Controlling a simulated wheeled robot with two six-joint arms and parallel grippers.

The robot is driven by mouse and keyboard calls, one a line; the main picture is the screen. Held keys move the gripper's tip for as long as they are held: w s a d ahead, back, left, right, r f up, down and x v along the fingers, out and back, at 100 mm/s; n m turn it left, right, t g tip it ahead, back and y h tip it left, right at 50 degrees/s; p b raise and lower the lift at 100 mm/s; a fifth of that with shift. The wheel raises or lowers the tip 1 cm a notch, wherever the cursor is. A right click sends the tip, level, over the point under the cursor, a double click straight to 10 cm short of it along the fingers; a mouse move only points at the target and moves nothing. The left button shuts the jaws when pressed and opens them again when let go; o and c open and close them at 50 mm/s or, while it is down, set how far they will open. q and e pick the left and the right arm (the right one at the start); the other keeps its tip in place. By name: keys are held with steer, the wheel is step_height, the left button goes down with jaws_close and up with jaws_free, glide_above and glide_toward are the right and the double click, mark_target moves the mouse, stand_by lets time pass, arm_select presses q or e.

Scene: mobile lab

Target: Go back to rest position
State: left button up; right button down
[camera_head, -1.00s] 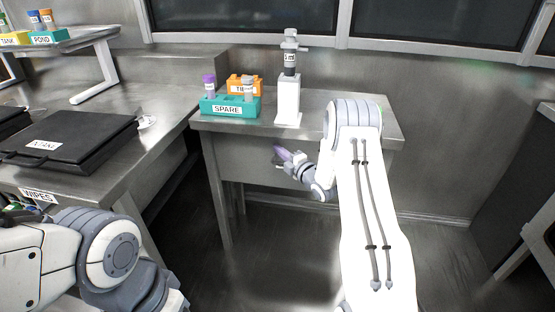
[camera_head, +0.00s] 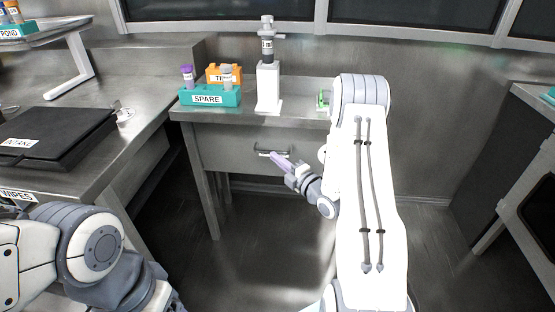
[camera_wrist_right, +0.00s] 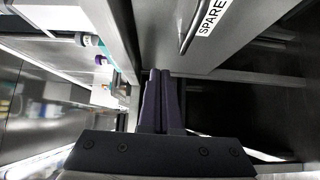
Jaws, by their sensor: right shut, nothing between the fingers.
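My right gripper (camera_head: 277,161) is shut and empty, in front of the closed drawer (camera_head: 225,148) of the small steel table. Its purple fingers are pressed together in the right wrist view (camera_wrist_right: 160,100). In the head view the fingertips overlap the drawer handle (camera_head: 268,152); I cannot tell if they touch it. My left arm (camera_head: 80,245) comes in at the lower left, bent, with its gripper out of the picture.
On the small table (camera_head: 300,95) stand a teal SPARE rack (camera_head: 225,100), an orange rack (camera_head: 216,73) and a white stand (camera_head: 268,88). A black INTAKE case (camera_head: 60,130) lies on the left bench (camera_head: 130,100). Open floor (camera_head: 270,230) lies below the gripper.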

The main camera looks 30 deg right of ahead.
steer(key=s+a+r+m+g+h, duration=0.1)
steer(key=s+a+r+m+g, duration=0.2)
steer(key=a, duration=0.6)
steer(key=s+a+m+g+h, duration=0.1)
steer(key=a+m+g, duration=0.3)
steer(key=a, duration=0.6)
steer(key=s+a+r+m+g, duration=0.1)
steer(key=s+a+m+g, duration=0.15)
steer(key=s, duration=0.75)
steer(key=s+a+r+m+g, duration=0.1)
steer(key=s+a+r+g, duration=0.2)
steer(key=s, duration=0.7)
steer(key=s+a+m+g, duration=0.2)
steer(key=s+g, duration=0.3)
steer(key=s, duration=0.5)
step_height(320, 180, up, 26)
steer(key=s+p, duration=0.1)
steer(key=p, duration=2.4)
steer(key=shift+f+h, duration=0.2)
steer(key=shift+h, duration=0.2)
